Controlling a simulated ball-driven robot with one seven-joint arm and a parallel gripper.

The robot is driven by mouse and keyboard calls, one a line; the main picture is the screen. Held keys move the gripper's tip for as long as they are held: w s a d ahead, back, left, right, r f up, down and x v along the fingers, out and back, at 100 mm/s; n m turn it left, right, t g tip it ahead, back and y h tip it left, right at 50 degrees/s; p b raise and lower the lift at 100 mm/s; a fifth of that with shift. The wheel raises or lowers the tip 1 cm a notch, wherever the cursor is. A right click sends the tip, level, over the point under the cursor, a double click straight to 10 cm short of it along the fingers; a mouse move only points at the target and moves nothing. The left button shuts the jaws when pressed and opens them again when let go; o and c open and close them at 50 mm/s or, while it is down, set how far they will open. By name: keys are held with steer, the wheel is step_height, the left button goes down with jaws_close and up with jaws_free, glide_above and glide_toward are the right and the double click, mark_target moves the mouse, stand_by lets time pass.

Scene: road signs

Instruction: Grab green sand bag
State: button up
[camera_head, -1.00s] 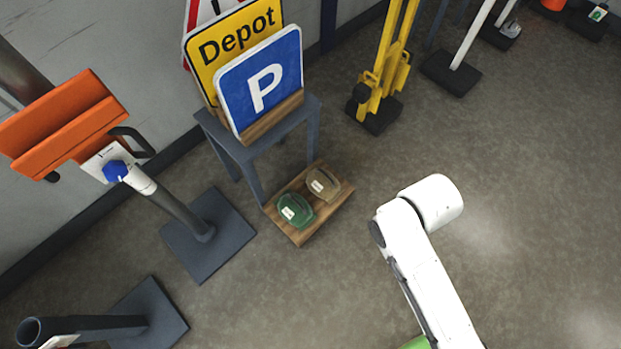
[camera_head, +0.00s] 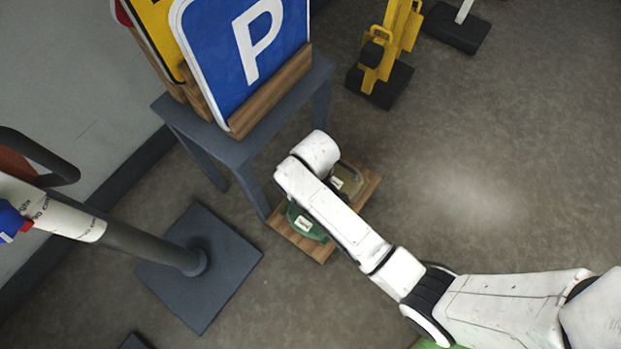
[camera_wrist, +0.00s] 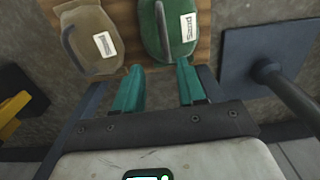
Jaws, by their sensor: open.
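The green sand bag (camera_head: 308,224) lies on a wooden board on the floor, partly hidden by my arm in the head view. In the head view the fingers are hidden behind my arm.
A brown sand bag (camera_wrist: 91,40) lies beside the green one on the wooden board (camera_head: 366,190). A grey table (camera_head: 235,146) with signs stands close by. A post on a dark base plate (camera_head: 200,268) stands to the left. The floor at right is free.

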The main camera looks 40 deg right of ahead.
mark_target(300, 223)
step_height(300, 223, down, 6)
steer(key=b, duration=0.3)
steer(key=f+b, duration=0.2)
steer(key=f, duration=0.1)
steer(key=f+b, duration=0.1)
steer(key=f, duration=0.1)
steer(key=shift+s+a+f+b, duration=0.2)
steer(key=shift+s+a+b, duration=0.1)
steer(key=shift+b, duration=0.1)
steer(key=shift+r, duration=0.1)
steer(key=shift+c, duration=0.4)
jaws_close()
stand_by(0.4)
steer(key=shift+w+r, duration=0.1)
steer(key=shift+w, duration=0.05)
